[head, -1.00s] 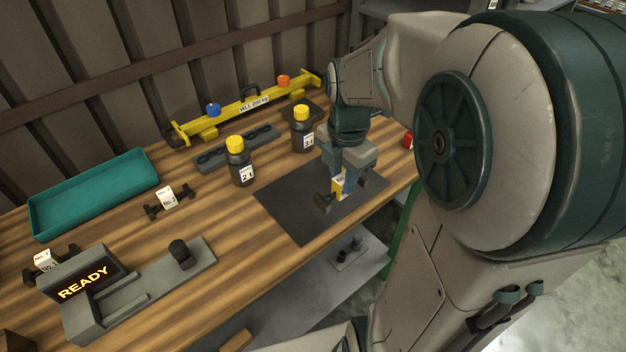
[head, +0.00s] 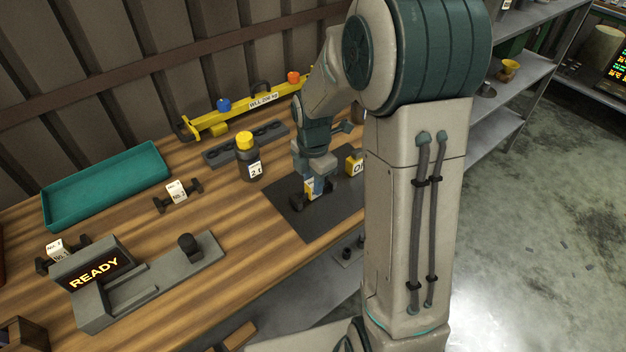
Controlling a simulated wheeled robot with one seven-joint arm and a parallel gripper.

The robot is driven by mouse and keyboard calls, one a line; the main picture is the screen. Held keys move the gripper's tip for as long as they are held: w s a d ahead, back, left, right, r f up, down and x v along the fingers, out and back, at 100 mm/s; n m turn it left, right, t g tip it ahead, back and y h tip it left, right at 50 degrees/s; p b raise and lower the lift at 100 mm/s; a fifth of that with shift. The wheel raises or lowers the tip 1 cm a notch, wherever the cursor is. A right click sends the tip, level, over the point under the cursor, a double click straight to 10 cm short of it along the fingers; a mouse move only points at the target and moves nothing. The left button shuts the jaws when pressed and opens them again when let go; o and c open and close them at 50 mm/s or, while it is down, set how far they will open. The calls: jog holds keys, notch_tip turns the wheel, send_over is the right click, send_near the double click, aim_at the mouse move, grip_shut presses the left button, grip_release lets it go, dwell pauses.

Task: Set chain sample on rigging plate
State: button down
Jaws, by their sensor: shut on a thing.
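My gripper (head: 317,187) is shut on a chain sample, a dark bar-like piece (head: 327,198) with a pale and yellow tag (head: 309,188). It is over the dark flat plate (head: 300,225) on the wooden bench, which I take to be the rigging plate. I cannot tell whether the sample touches the plate. My jaws partly hide the sample, and my arm hides the plate's right side. A similar dark piece with a white tag (head: 177,192) lies on the bench at left. Another tagged piece (head: 56,248) is behind the READY display.
A yellow lifting beam (head: 235,115) and a slotted grey rack (head: 240,147) lie behind. A yellow labelled object (head: 354,164) is close right of my gripper. A teal tray (head: 105,188) and READY stand (head: 95,285) are left.

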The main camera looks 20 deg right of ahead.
jog(key=shift+f, duration=0.25)
jog(key=shift+f, duration=0.15)
jog(key=c, duration=1.2)
grip_release()
jog(key=shift+o, duration=0.2)
notch_tip(320, 180, up, 12)
jog(key=s+r+m+t, duration=0.2)
jog(key=s+m+t, duration=0.1)
jog(key=s+m, duration=1.4)
jog(key=shift+s+m, duration=0.4)
jog(key=shift+m, duration=2.4)
